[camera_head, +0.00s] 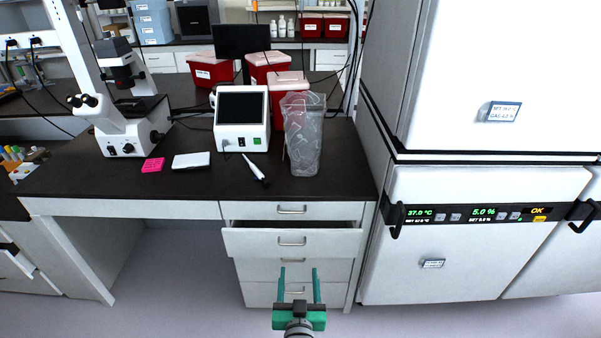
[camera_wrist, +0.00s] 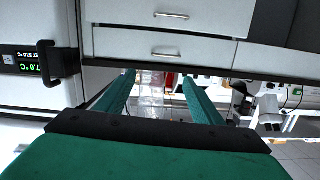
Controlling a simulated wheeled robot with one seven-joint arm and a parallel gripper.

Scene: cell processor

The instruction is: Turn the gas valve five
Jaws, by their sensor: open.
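My gripper (camera_head: 299,274) is open and empty, with its two green fingers apart. In the head view it is in front of the white drawer unit under the dark bench, and the fingers point away from me toward the drawers. The wrist view shows the same open fingers (camera_wrist: 157,85) with nothing between them. No gas valve can be made out in either view.
A white incubator (camera_head: 470,260) with a lit panel and black handle stands on the right. One drawer (camera_head: 290,242) sticks out slightly. The dark bench (camera_head: 200,185) holds a microscope (camera_head: 120,128), a white instrument (camera_head: 241,137) and a pipette (camera_head: 254,168). Floor (camera_head: 180,265) is clear at left.

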